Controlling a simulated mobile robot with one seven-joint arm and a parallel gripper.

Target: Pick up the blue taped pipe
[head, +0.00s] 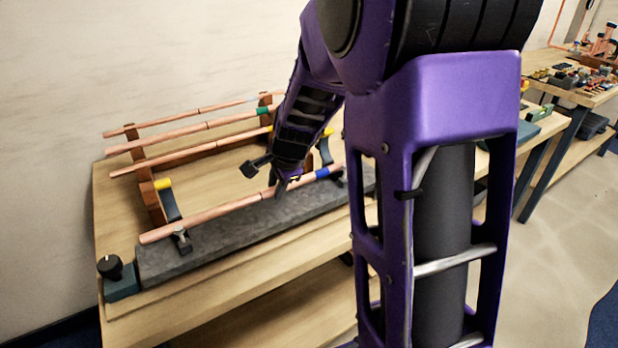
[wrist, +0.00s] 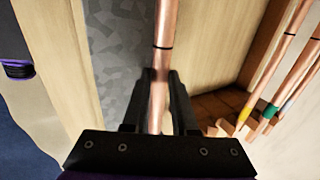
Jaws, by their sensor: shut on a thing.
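The blue taped pipe is a long copper pipe (head: 215,210) with a blue tape band (head: 322,174) near its right end. It lies along the grey slab at the front of the bench, at two small dark supports; I cannot tell whether it touches them. My gripper (head: 284,188) is shut on the pipe, to the left of the blue band. In the wrist view the pipe (wrist: 165,28) runs up between the two dark fingers (wrist: 162,95). The blue band does not show there.
Several other copper pipes (head: 190,153) lie on a wooden rack (head: 150,203) behind, one with green tape (head: 263,111). The grey slab (head: 235,228) is under the held pipe. A black knob (head: 109,266) stands at the bench's left corner. A second bench (head: 570,92) is at right.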

